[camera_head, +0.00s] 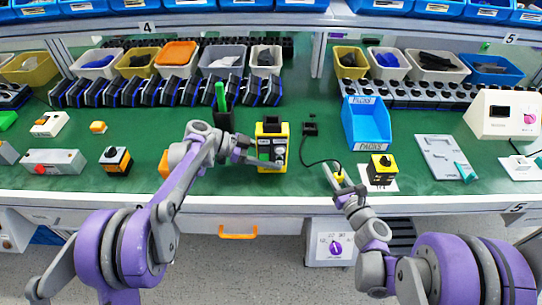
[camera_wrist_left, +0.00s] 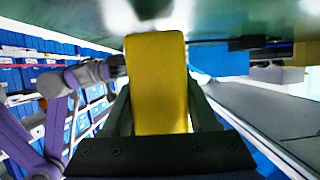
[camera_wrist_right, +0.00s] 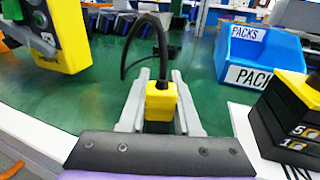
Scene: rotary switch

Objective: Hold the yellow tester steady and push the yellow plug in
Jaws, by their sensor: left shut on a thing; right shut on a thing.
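The yellow tester (camera_head: 273,130) stands on the green bench in the middle of the head view, with a black top and a grey front. My left gripper (camera_head: 278,162) is shut on its lower part; the tester's yellow side (camera_wrist_left: 158,80) fills the gap between the fingers in the left wrist view. The yellow plug (camera_wrist_right: 161,100) is between the fingers of my right gripper (camera_wrist_right: 160,88), which is shut on it. A black cable (camera_wrist_right: 132,50) loops up from the plug. The plug is apart from the tester, to its right. The tester's socket cannot be made out.
A blue PACKS bin (camera_head: 366,125) stands behind and to the right. A yellow-and-black switch box (camera_head: 381,172) sits on a white sheet close right of my right gripper. A small black fixture (camera_head: 310,128) stands behind the cable. Green bench lies clear between tester and plug.

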